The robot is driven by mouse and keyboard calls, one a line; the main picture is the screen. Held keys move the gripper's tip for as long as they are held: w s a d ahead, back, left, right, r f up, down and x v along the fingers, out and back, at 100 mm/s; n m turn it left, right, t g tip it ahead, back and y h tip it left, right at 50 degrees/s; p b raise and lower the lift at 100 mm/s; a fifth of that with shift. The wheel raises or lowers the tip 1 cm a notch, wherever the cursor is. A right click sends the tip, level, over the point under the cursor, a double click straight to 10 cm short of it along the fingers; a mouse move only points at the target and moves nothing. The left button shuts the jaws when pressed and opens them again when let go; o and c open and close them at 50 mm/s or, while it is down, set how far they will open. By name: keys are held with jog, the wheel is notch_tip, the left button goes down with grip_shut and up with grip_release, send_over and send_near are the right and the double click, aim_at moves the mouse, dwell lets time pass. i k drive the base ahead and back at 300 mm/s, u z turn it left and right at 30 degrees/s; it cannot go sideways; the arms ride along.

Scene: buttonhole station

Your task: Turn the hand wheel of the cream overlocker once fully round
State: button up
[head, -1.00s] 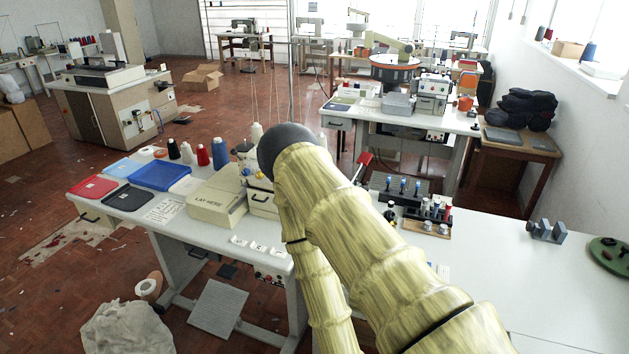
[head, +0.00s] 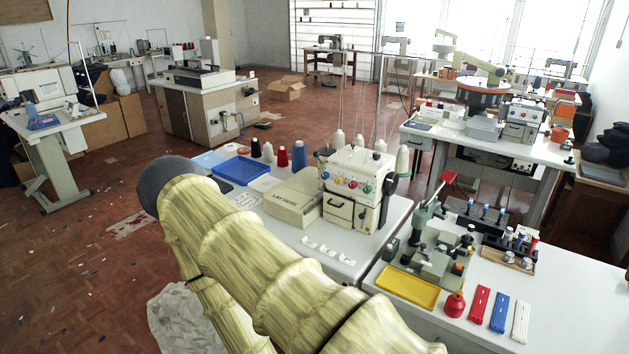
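The cream overlocker (head: 352,192) stands on a white table in the middle of the head view, with coloured dials on its front and thread cones above. Its dark hand wheel (head: 391,168) is on the machine's right side, seen partly edge-on. Nothing of mine touches the machine. My arm, in a bamboo-like cover, crosses the lower left, and its dark rounded joint is left of the overlocker. My gripper is not in view.
A cream box (head: 293,198) sits just left of the overlocker. To its right, a green-grey machine (head: 437,255), a yellow tray (head: 408,288) and a red oil can (head: 454,304) occupy another white table. Open floor (head: 90,265) lies at the left.

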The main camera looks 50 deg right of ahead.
aim_at(391, 185)
jog(key=z, duration=1.3)
